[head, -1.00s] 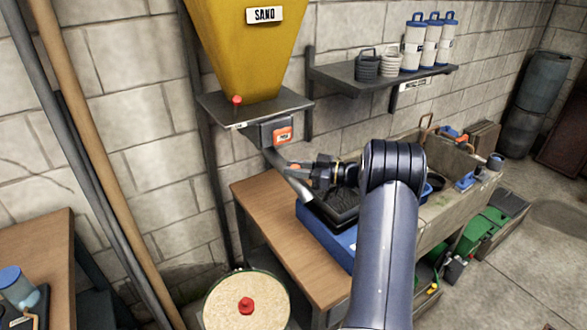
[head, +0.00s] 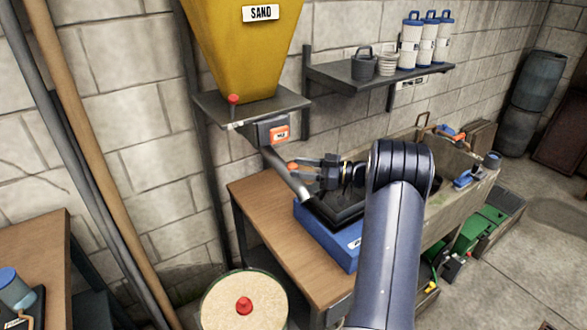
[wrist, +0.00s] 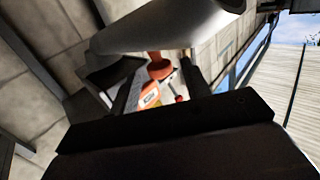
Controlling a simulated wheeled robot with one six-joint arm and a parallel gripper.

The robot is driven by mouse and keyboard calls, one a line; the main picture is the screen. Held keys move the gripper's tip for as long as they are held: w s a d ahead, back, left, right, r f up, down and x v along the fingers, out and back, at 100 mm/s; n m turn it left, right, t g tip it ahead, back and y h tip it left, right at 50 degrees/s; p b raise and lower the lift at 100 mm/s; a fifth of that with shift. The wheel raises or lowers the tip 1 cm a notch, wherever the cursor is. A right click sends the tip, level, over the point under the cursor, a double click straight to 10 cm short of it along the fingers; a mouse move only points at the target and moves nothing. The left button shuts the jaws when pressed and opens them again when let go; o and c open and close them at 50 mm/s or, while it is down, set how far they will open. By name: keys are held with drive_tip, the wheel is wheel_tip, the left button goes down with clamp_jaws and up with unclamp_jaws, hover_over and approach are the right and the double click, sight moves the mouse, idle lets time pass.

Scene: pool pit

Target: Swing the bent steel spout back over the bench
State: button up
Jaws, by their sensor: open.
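The bent steel spout (head: 283,172) slopes down and right from under the yellow hopper (head: 245,45). In the head view its lower end appears at the left edge of the blue box with a black top (head: 322,232) on the bench (head: 262,216). My gripper (head: 300,168) is open, with its fingers pointing left at the spout. An orange knob (head: 292,165) shows by the fingers. In the wrist view the spout (wrist: 165,22) crosses the top as a large grey tube, and the orange knob (wrist: 158,66) lies between my gripper's fingers (wrist: 162,80); contact cannot be told.
A tub of sand with a red knob (head: 243,306) stands in front of the bench. A stone sink (head: 440,205) adjoins the bench on the right. A wall shelf (head: 375,82) holds containers. Long poles (head: 92,150) lean at left. The bench's left part is bare.

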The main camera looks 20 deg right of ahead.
sight(292, 166)
drive_tip(key=b+v, duration=0.1)
drive_tip(key=v, duration=0.7)
drive_tip(key=shift+a, duration=0.2)
drive_tip(key=p+x, duration=0.2)
drive_tip(key=x, duration=0.8)
drive_tip(key=shift+w+a, duration=0.25)
drive_tip(key=shift+w, duration=0.05)
drive_tip(key=shift+s, duration=0.1)
